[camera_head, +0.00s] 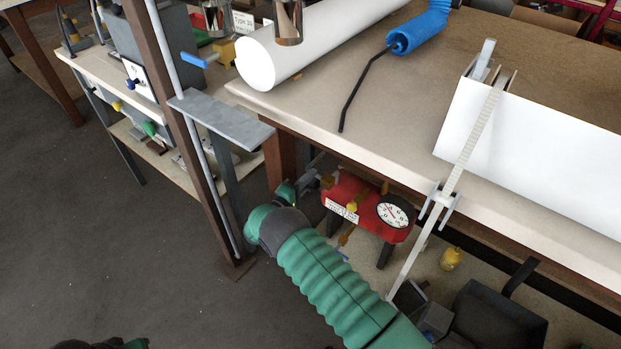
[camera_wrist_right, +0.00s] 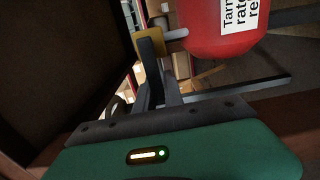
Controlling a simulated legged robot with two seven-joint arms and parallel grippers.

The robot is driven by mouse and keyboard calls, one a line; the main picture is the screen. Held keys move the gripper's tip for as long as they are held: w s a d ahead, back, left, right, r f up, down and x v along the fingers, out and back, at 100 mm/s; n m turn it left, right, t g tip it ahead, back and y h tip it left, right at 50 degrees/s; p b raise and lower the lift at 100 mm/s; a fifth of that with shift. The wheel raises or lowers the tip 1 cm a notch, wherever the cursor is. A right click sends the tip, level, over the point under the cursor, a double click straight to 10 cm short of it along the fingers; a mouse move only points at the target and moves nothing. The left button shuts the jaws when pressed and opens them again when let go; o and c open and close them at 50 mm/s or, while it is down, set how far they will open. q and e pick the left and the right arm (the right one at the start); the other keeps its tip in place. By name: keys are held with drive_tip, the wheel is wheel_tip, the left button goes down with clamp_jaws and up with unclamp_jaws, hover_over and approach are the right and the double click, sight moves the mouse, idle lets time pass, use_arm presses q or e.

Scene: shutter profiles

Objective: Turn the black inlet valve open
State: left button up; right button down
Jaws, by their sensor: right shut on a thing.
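A red unit (camera_head: 362,208) with a white label and a round dial (camera_head: 394,213) sits below the table edge. My right gripper (camera_head: 311,178) reaches its left end. In the right wrist view, the dark fingers (camera_wrist_right: 158,72) are closed in front of a yellow fitting (camera_wrist_right: 154,42), beside the red body (camera_wrist_right: 215,28) and its grey pipe. They are shut on the black inlet valve, which is mostly hidden between them, so its angle cannot be told. Only a dark green piece of my left arm shows at the bottom left of the head view; its gripper is out of view.
The table (camera_head: 350,120) overhangs the red unit, with a white profile (camera_head: 320,40) and a blue hose piece (camera_head: 420,32) on top. A brown post (camera_head: 175,130) and a grey plate (camera_head: 222,118) stand close left of my right gripper. A yellow bottle (camera_head: 451,258) stands right.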

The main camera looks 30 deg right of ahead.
drive_tip(key=shift+w+a+f, duration=0.1)
drive_tip(key=shift+a+f, duration=0.05)
drive_tip(key=shift+a, duration=0.1)
drive_tip(key=c, duration=1.7)
unclamp_jaws()
drive_tip(key=shift+o, duration=1.3)
drive_tip(key=p+v, duration=0.4)
drive_tip(key=v, duration=1.3)
